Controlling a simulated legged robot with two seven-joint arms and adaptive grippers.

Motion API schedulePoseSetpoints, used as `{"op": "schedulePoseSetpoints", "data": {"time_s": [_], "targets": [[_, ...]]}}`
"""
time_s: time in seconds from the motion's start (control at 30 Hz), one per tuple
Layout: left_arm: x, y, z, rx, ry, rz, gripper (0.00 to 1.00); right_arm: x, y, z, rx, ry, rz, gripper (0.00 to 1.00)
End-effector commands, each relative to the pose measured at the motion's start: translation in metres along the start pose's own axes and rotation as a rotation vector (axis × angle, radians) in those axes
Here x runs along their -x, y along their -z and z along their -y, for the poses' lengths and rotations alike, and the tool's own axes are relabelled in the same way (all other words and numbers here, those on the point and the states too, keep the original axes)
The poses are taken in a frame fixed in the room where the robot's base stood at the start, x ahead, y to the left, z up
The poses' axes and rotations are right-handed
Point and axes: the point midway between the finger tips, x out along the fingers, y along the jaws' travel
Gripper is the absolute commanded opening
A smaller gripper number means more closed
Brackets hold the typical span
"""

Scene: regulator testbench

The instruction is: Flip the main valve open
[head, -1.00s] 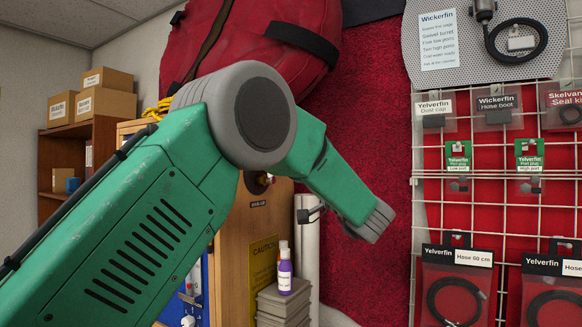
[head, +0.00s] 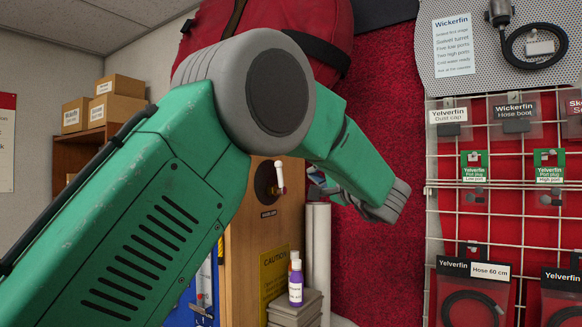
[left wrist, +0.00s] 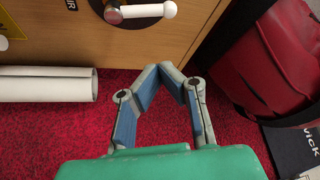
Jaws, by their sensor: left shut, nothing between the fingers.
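The main valve (head: 270,184) is a dark round fitting with a white round-ended lever, on the front of a wooden cabinet. In the head view the lever stands about upright, and my arm covers part of the valve. In the left wrist view the white lever (left wrist: 142,11) lies across the top edge, and the fitting is cut off. My left gripper (left wrist: 163,68) is shut and empty, its tips below the lever and apart from it in that picture. In the head view the gripper (head: 315,180) shows just right of the valve, mostly hidden by my wrist. My right gripper is not in view.
A white roll (head: 317,260) stands beside the cabinet (head: 240,255). A purple bottle (head: 296,283) stands on stacked grey blocks. A red bag (head: 290,20) hangs above. A wire rack (head: 480,225) with packaged parts is on the right. Red carpet-like surface (head: 375,275) lies between.

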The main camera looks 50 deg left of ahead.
Motion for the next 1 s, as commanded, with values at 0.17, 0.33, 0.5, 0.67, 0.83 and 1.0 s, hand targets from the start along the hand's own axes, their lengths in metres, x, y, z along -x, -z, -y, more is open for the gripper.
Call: {"op": "schedulePoseSetpoints", "data": {"time_s": [0.17,0.33,0.5,0.67,0.83,1.0], "targets": [[-0.003,0.010,0.003,-0.149,-0.084,-0.031,0.00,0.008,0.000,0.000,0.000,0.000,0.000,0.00],[-0.002,0.013,0.002,-0.191,-0.105,-0.043,0.00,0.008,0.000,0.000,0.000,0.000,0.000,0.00],[-0.003,0.012,0.002,-0.190,-0.105,-0.042,0.00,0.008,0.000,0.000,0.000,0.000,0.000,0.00],[-0.006,0.011,0.002,-0.189,-0.105,-0.041,0.00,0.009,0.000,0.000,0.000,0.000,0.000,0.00],[-0.026,0.012,-0.001,-0.189,-0.106,-0.039,0.00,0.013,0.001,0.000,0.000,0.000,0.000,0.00],[-0.061,0.013,-0.004,-0.189,-0.106,-0.038,0.00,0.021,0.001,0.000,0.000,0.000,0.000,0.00]]}}
